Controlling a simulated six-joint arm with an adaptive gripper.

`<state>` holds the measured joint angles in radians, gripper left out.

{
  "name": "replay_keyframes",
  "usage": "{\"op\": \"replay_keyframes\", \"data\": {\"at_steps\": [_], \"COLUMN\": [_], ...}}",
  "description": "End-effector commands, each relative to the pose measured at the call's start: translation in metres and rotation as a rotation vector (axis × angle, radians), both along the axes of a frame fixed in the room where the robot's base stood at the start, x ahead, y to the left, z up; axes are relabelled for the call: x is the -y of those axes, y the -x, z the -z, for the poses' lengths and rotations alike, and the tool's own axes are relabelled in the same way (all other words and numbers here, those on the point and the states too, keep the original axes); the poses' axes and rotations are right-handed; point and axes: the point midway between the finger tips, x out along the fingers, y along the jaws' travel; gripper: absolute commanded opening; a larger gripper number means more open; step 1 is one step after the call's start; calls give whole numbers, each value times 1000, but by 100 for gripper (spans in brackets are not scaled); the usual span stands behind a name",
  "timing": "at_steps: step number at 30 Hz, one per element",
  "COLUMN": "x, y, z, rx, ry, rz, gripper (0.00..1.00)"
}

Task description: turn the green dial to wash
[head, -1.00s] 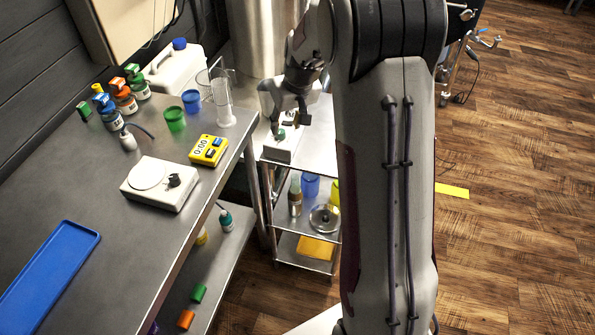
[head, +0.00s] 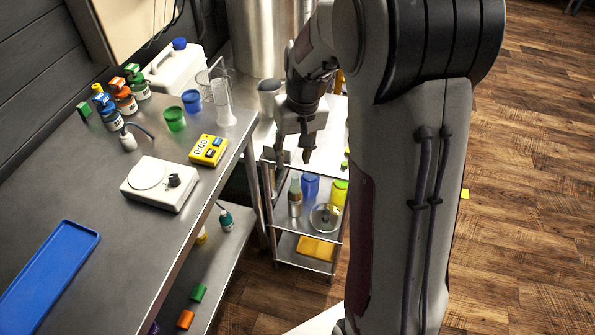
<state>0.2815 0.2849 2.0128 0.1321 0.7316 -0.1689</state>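My gripper (head: 293,154) is over the top of the steel cart, with its fingers pointing down and spread apart. Nothing shows held between them. The pale box that carries the green dial is at the cart's left side, largely behind or below my gripper. The green dial itself is hidden in this view, so its setting and any wash mark cannot be read. I cannot tell whether the fingers touch the box or stand above it.
The steel cart (head: 331,131) has lower shelves with a blue cup (head: 310,186), a bottle and a yellow sponge-like block (head: 317,248). Left is a bench with a white scale (head: 158,186), yellow timer (head: 208,150) and blue tray (head: 45,275). Small green bits show at the cart's right edge.

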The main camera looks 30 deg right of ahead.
Motion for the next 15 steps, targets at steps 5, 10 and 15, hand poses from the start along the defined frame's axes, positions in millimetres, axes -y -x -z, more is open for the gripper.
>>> {"op": "replay_keyframes", "data": {"at_steps": [5, 10, 15], "x": [-8, -14, -20], "y": [20, 38, 54], "z": [-8, -15, -21], "rx": [-19, -35, -46], "ry": [0, 2, 5], "rz": [9, 17, 19], "gripper": [36, 36, 36]}}
